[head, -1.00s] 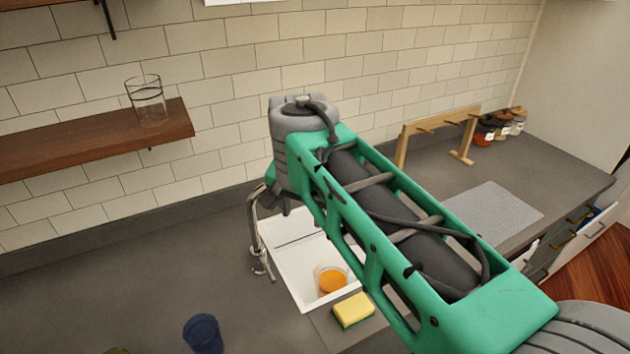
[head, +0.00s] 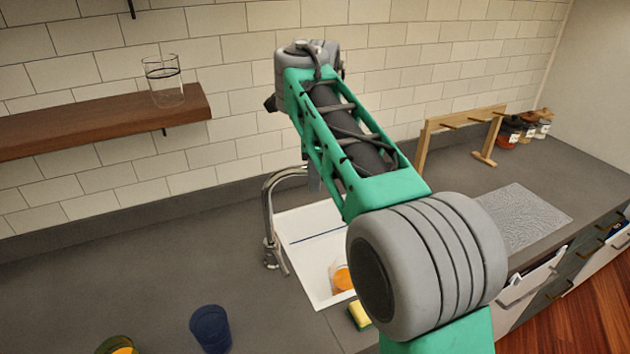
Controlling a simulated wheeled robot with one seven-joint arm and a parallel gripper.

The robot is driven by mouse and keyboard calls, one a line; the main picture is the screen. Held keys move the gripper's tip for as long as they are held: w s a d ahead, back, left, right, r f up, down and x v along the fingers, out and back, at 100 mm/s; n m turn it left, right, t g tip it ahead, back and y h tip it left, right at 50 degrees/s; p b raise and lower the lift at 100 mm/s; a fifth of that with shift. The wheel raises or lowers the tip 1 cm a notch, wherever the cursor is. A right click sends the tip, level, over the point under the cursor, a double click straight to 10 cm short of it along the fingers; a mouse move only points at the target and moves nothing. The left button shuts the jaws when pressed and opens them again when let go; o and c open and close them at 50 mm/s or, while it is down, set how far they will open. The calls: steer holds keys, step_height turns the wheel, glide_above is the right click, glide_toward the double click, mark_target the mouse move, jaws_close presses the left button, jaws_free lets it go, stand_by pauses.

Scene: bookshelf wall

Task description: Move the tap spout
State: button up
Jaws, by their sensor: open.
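The tap (head: 268,215) is a shiny metal faucet at the left edge of the sink in the head view. Its spout (head: 287,173) arches up and to the right, and its far end runs behind my forearm. My gripper is mostly hidden behind my forearm; a small grey part (head: 313,180) that seems to belong to it shows just right of the spout's end. I cannot tell whether it touches the spout. No object shows held.
The white sink (head: 308,250) holds an orange item (head: 342,278). A yellow sponge (head: 359,315) lies at its front edge, partly hidden. A blue cup (head: 210,328) and a yellowish bowl (head: 117,346) stand front left. A shelf (head: 100,125) bears a glass (head: 164,82). A wooden rack (head: 455,125) stands right.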

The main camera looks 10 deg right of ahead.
steer(key=shift+c, duration=0.3)
jaws_close()
stand_by(0.3)
stand_by(0.8)
